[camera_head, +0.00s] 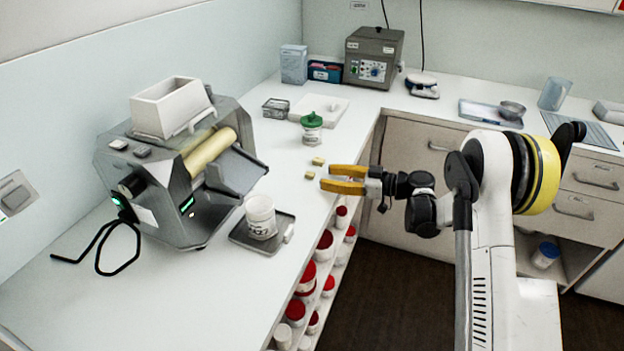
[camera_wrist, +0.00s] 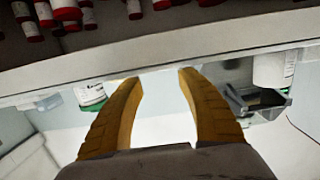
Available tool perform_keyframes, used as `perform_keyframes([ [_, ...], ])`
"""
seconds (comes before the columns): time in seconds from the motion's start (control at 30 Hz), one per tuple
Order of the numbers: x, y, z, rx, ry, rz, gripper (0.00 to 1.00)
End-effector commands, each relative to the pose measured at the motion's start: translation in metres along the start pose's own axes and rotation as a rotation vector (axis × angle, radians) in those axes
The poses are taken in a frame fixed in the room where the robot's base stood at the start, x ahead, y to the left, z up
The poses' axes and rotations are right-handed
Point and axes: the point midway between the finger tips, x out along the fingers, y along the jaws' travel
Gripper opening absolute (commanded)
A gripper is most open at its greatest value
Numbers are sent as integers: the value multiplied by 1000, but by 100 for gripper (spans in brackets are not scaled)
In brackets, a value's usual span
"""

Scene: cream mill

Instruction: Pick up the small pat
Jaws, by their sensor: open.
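Two small yellowish pats lie on the white counter, near its front edge. One pat (camera_head: 318,161) is farther back; the other pat (camera_head: 310,175) lies nearer and looks slightly smaller. My gripper (camera_head: 326,177) has its two yellow fingers apart and empty. Its tips point left at the counter edge, just right of the nearer pat in the head view, with no clear contact. In the wrist view my gripper (camera_wrist: 160,76) also shows open, with the counter edge beyond the fingertips. I cannot make out either pat there.
A green-lidded jar (camera_head: 311,128) stands behind the pats. A roller mill (camera_head: 180,165) stands to the left, with a white jar (camera_head: 261,215) on a grey tray (camera_head: 283,232) before it. Red-lidded jars (camera_head: 324,245) fill shelves under the counter. The counter around the pats is clear.

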Motion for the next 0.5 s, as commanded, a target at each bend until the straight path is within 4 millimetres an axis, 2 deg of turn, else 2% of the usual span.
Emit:
perform_keyframes([
  [0.17, 15, 2, 2, 0, 0, 0, 45],
  [0.4, 51, 6, 3, 0, -1, -1, 45],
  [0.5, 57, 6, 1, 0, -1, 1, 45],
])
